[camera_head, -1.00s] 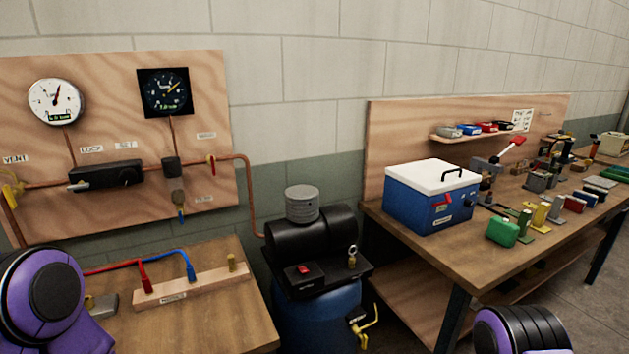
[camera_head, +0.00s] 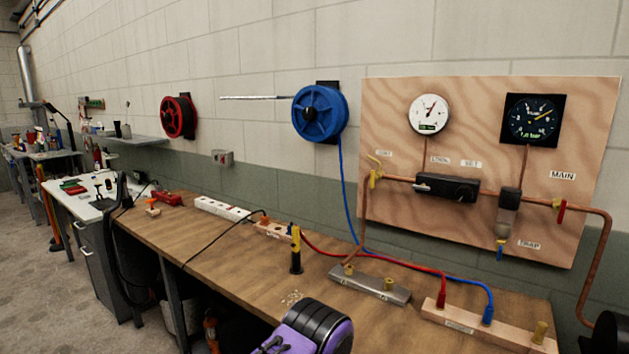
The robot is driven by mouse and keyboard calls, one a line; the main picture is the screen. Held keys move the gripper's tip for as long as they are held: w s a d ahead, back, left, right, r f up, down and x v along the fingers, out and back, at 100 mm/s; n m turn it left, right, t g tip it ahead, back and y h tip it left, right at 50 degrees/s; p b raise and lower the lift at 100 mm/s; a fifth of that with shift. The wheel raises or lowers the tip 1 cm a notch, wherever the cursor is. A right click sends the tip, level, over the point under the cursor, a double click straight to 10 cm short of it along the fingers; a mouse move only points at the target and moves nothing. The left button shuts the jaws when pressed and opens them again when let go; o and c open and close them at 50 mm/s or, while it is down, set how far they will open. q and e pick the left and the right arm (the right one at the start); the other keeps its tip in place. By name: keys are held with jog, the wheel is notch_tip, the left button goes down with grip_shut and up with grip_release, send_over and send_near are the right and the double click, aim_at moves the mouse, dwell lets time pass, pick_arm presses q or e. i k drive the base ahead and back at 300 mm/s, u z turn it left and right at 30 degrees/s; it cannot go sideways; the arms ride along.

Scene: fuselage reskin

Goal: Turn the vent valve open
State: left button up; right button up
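The vent valve (camera_head: 374,176) is a small yellow valve at the left end of the copper pipe on the wooden wall panel (camera_head: 400,215). A small label sits just above it. Its yellow handle is small in the view, so I cannot tell whether it is open or closed. Neither gripper is in view. Only a purple and black part of my own arm shows at the bottom, in front of the bench and apart from the valve.
The panel also carries a white gauge (camera_head: 429,114), a dark gauge (camera_head: 532,121), a black regulator body (camera_head: 447,187) and a red valve handle (camera_head: 562,212). Below it, the wooden bench (camera_head: 215,243) holds a metal manifold (camera_head: 370,284) and a black-and-yellow tool (camera_head: 296,250).

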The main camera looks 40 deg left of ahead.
aim_at(372, 178)
jog(key=u, duration=0.9)
jog(key=k, duration=1.3)
jog(key=u, duration=0.6)
jog(key=i, duration=1.45)
jog(key=z, duration=0.55)
